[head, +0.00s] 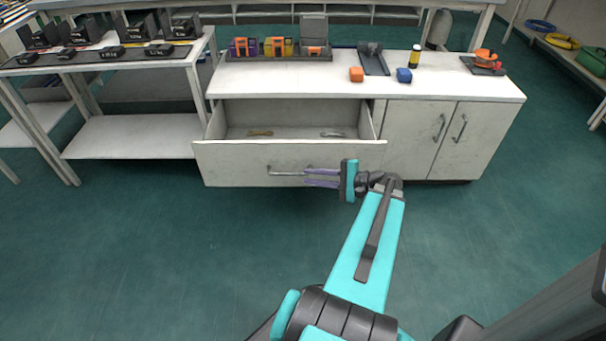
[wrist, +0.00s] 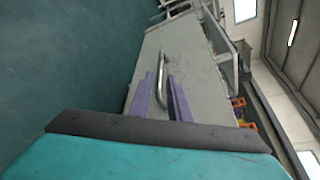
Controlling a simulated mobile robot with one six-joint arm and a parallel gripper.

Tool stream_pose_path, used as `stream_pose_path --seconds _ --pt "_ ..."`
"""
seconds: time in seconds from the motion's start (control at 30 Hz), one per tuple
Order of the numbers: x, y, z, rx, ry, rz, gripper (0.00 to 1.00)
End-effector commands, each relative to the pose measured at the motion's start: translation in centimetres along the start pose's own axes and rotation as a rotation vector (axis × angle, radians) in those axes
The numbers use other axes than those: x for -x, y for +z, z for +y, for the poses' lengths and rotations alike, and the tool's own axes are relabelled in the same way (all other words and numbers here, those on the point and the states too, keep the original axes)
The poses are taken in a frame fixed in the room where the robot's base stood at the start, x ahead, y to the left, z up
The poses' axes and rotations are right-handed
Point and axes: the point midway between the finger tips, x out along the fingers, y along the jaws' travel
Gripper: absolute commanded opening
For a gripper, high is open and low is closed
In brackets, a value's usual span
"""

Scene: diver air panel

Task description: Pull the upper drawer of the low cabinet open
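The low cabinet (head: 440,92) stands ahead in the head view. Its upper drawer (head: 225,165) is pulled far out, with its inside showing. A metal bar handle (head: 285,171) runs across the drawer front; it also shows in the wrist view (wrist: 162,75). My gripper (head: 308,177) is at the right end of the handle, in front of the drawer face. Its purple fingers (wrist: 161,88) are apart, one on each side of the handle's near end, with gaps visible. Whether a finger touches the handle I cannot tell.
A brown item (head: 260,133) and a grey item (head: 332,134) lie in the drawer. A table (head: 130,138) stands left. The green floor in front is clear.

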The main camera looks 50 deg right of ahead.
Motion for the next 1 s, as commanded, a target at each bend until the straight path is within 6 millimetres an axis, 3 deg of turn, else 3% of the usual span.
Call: stream_pose_path --seconds 0.2,0.4,1.0 --pt "2.7 0.0 -0.1 0.001 -0.001 0.002 0.17" --pt "3.9 0.0 -0.1 0.001 0.000 0.002 0.17" --pt "4.0 0.0 -0.1 0.001 0.000 0.000 0.17"
